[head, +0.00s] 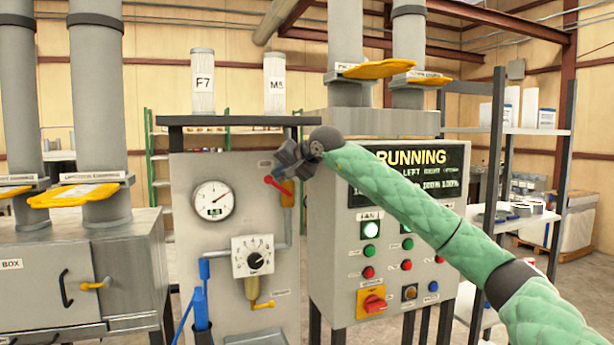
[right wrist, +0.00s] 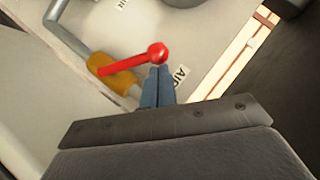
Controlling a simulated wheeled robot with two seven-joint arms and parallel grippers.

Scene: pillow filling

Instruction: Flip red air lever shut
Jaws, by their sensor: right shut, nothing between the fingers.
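The red air lever (head: 278,184) is on the grey panel in the head view, partly hidden by my right gripper (head: 288,166). In the right wrist view the red lever (right wrist: 128,64) has a round ball end and joins a yellow-brown valve body (right wrist: 113,74) on a grey pipe. There my right gripper (right wrist: 156,84) is shut and empty. Its blue-grey fingertips are right by the ball end, but I cannot tell whether they touch it. My left gripper is not in view.
The panel holds a round gauge (head: 213,200) and a dial (head: 252,256), with a blue tool (head: 200,306) at its lower left. A control cabinet (head: 340,260) with a "RUNNING" screen stands close on the right, behind my right arm.

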